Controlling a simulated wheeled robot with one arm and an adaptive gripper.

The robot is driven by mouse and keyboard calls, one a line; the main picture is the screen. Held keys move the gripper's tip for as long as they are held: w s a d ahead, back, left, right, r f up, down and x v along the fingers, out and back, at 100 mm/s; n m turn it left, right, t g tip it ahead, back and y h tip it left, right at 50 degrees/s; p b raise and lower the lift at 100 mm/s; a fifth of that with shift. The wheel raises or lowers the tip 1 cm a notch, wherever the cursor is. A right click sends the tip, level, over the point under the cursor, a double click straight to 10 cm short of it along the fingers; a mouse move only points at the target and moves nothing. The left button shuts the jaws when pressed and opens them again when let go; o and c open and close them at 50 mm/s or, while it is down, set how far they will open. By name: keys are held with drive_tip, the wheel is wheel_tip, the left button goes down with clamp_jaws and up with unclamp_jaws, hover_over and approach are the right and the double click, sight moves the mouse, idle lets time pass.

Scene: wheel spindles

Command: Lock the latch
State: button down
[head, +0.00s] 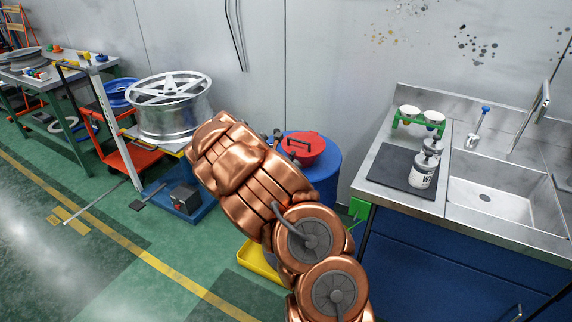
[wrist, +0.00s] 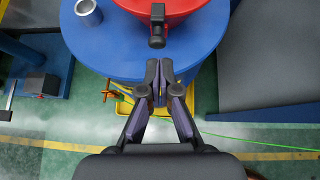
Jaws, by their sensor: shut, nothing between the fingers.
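A blue drum (wrist: 97,45) with a red lid (wrist: 190,8) fills the upper middle of the wrist view. A black latch-like piece (wrist: 157,27) sits at the lid's near edge; I cannot tell whether it is locked. My gripper (wrist: 160,66) is shut and empty, its fingertips just below the black piece in the picture, with a small gap between them. In the head view the red lid (head: 304,147) has a black handle, and the blue drum (head: 325,180) is partly hidden by my copper arm. My fingers are not clear there.
A metal cup (wrist: 88,11) stands on the drum top. A yellow tray (head: 258,262) lies at the drum's foot. A steel sink counter (head: 400,205) stands to the right, and a wheel rim (head: 170,105) on a stand to the left. Green floor is open at the front left.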

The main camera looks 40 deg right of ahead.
drive_tip(key=a+f+v, duration=0.1)
drive_tip(key=v, duration=1)
drive_tip(key=shift+s+f, duration=0.15)
drive_tip(key=shift+s, duration=0.05)
drive_tip(key=s+a+r+m+g+p, duration=0.1)
drive_tip(key=s+a+r+m+g, duration=0.1)
drive_tip(key=s+r+m, duration=0.5)
drive_tip(key=s+a+r+m+g+p, duration=0.1)
drive_tip(key=s+a+r+m, duration=0.2)
drive_tip(key=s+r+m, duration=0.5)
drive_tip(key=s+a+m+g+y+p, duration=0.1)
drive_tip(key=s+a+m+y, duration=0.2)
drive_tip(key=s+a, duration=0.7)
drive_tip(key=s+a+f+m+g+y+p, duration=0.1)
drive_tip(key=s+a+m+y, duration=0.3)
drive_tip(key=a, duration=1.2)
drive_tip(key=s+y, duration=0.3)
drive_tip(key=s, duration=0.3)
drive_tip(key=shift+s+a+f+g+p, duration=0.2)
drive_tip(key=shift+s+f+g+p, duration=0.1)
drive_tip(key=shift+s+g+p, duration=0.1)
